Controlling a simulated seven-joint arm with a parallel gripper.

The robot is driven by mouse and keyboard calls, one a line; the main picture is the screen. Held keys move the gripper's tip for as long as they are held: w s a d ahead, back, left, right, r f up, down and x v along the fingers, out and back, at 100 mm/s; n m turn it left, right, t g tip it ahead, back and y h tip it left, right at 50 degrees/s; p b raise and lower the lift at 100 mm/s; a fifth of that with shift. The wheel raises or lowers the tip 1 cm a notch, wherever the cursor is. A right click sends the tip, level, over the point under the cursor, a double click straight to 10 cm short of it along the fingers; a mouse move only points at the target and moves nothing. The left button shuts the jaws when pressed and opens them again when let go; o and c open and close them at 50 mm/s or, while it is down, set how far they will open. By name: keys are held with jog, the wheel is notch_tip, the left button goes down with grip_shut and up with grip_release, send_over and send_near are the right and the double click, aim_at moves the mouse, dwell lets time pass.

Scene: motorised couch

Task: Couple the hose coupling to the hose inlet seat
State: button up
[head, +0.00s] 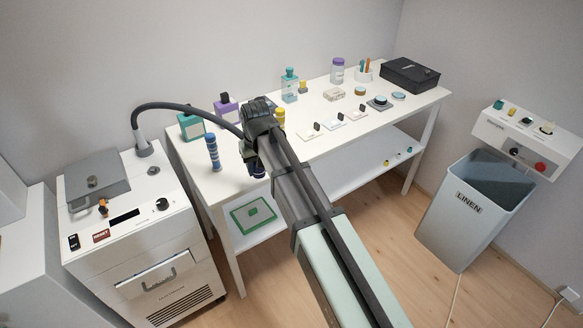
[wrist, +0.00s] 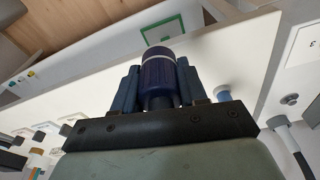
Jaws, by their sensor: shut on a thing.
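My gripper (wrist: 158,82) is shut on a dark blue ribbed cylinder with a white band, which I take to be the hose coupling (wrist: 160,68). It points away from the wrist camera. In the head view, my gripper (head: 253,160) is over the table's front left part, and the coupling (head: 258,170) is mostly hidden by my arm. A dark hose (head: 185,107) arches from the white machine to behind my wrist; its end is hidden. A small round fitting, probably the hose inlet seat (head: 153,171), is on the machine top beside the hose base. It also shows in the wrist view (wrist: 290,99), apart from the coupling.
A blue-banded cylinder (head: 212,153) stands on the white table (head: 305,152) left of my gripper, near the machine (head: 135,225). Teal (head: 191,126) and purple (head: 226,109) containers stand behind. A linen bin (head: 470,210) is at the right. The space above the machine's right side is clear below the hose.

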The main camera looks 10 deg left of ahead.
jog(key=a+r+n, duration=0.1)
jog(key=a+n, duration=0.4)
jog(key=a, duration=3.5)
jog(key=shift+w+a+r+y, duration=0.25)
jog(key=shift+w+r+y, duration=0.05)
jog(key=shift+w, duration=0.15)
jog(key=shift+d, duration=0.1)
jog(key=shift+f, duration=2.9)
jog(key=shift+f, duration=1.35)
jog(key=o, duration=1.1)
jog(key=shift+o, duration=0.2)
notch_tip(320, 180, up, 14)
jog(key=s+d, duration=0.1)
jog(key=shift+d+f, duration=0.15)
jog(key=shift+d, duration=0.25)
